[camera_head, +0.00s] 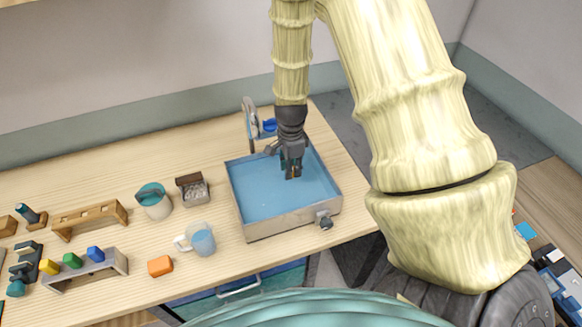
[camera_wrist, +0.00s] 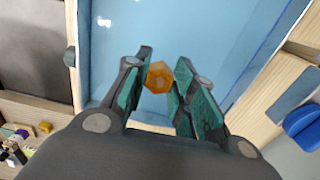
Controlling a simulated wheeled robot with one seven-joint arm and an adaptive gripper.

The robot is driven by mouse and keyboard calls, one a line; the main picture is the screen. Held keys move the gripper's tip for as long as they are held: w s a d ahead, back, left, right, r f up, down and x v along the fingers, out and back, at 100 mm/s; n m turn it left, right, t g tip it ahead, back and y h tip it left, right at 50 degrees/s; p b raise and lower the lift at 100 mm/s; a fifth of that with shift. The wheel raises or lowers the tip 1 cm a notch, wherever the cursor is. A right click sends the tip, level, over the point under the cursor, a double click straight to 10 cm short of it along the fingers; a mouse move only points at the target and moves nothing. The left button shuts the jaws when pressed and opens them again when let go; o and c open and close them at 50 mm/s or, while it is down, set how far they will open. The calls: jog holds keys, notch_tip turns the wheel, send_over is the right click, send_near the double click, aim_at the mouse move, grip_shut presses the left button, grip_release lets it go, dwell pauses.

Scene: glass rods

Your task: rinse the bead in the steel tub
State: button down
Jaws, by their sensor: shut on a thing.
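The steel tub (camera_head: 283,223) stands on the wooden table and holds blue water. My gripper (camera_head: 291,175) points down inside the tub's outline, near its middle. In the wrist view my gripper (camera_wrist: 164,84) is shut on an orange faceted bead (camera_wrist: 159,77), which sits between the two teal-lined fingertips. Blue water (camera_wrist: 190,30) fills the view behind the bead. I cannot tell whether the bead touches the water. In the head view the fingertips mostly hide the bead.
A grey upright fixture (camera_head: 250,120) with a blue part stands behind the tub. Left of the tub are a mug of blue liquid (camera_head: 203,242), an orange block (camera_head: 160,266), a pebble box (camera_head: 194,193) and a teal-handled pot (camera_head: 155,205). Racks stand farther left.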

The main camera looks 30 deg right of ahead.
jog(key=shift+r, duration=0.1)
jog(key=shift+r, duration=2.4)
